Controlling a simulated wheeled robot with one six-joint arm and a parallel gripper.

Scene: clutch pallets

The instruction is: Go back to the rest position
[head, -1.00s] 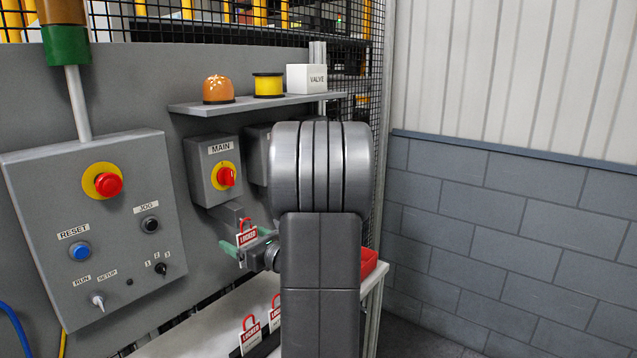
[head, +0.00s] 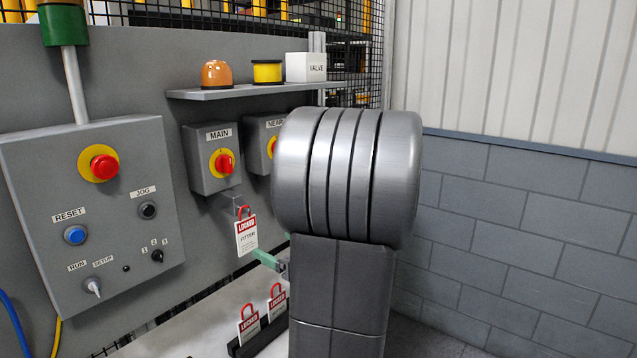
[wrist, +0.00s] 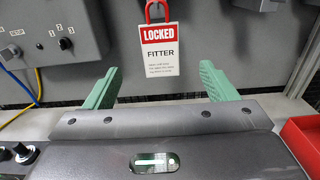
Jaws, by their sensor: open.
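My gripper (wrist: 160,67) is open, with its two green fingers spread and nothing between them in the wrist view. In the head view one green finger (head: 268,260) shows, and my arm hides the rest. A red padlock with a white LOCKED FITTER tag (head: 247,236) hangs from a grey bracket under the MAIN switch box (head: 212,160). In the wrist view the tag (wrist: 160,52) hangs beyond and above the fingers, apart from them.
Two more LOCKED tags (head: 249,324) stand in a dark rack on the white bench (head: 175,340). A control box (head: 95,215) is at left, a shelf (head: 245,90) above. A red bin (wrist: 302,135) lies at right in the wrist view. A block wall (head: 530,235) closes the right side.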

